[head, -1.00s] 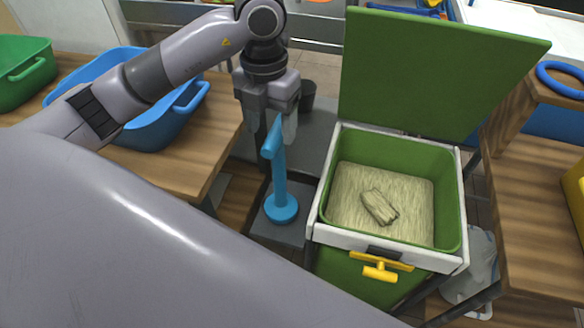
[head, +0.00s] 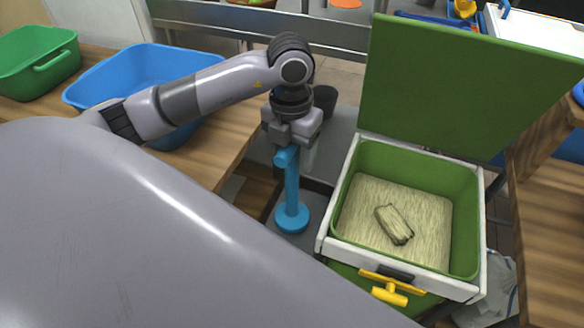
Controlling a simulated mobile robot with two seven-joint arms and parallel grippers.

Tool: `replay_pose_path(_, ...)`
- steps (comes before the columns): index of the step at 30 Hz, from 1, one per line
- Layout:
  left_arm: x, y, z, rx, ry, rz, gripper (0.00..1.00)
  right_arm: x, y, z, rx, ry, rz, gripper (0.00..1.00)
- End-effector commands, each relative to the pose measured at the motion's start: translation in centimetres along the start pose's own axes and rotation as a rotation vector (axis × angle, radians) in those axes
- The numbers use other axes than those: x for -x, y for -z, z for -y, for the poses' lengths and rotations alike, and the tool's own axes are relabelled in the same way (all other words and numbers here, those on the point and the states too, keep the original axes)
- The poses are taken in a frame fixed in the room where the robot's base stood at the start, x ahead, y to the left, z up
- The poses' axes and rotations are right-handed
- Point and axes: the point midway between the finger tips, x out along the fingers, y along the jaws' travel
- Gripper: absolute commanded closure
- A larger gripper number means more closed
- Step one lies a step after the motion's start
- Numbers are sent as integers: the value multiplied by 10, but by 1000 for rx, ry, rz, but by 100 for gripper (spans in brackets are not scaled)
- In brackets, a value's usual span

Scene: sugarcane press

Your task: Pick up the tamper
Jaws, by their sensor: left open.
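The blue tamper (head: 291,190) stands upright on its round base, with a short bar handle at its top. It stands on a grey surface left of the press box. My left gripper (head: 297,155) points down at the top of the tamper and is open. One finger shows just right of the shaft; the other is hidden, and I cannot tell if the handle is between the fingers. My right gripper is not in view.
The white-rimmed green box (head: 470,210) stands close on the right, its green lid (head: 465,85) raised, with a pressed fibre piece (head: 394,224) inside. Yellow handle (head: 390,291) at its front. A blue tub (head: 135,65) and green tub (head: 38,62) sit on the left wooden table.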

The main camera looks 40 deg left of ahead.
Motion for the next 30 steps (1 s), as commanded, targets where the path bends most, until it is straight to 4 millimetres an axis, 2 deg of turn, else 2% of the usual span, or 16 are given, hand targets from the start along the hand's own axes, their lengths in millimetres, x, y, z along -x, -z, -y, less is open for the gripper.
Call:
replay_pose_path(2, 0, 0, 0, 0, 0, 0, 35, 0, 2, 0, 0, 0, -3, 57)
replay_pose_path(8, 0, 0, 0, -1, 1, 0, 97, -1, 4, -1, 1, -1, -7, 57)
replay_pose_path(9, 0, 0, 0, -1, 1, 0, 100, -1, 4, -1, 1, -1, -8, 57)
replay_pose_path(17, 2, 0, 0, -1, 2, 2, 100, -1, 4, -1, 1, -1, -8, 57)
replay_pose_path(22, 10, -1, 1, -1, 2, 4, 100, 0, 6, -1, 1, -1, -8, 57)
replay_pose_path(26, 27, -1, 1, -2, 2, 5, 100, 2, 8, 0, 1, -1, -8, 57)
replay_pose_path(30, 60, -2, 1, 0, 2, 9, 100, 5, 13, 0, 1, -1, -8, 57)
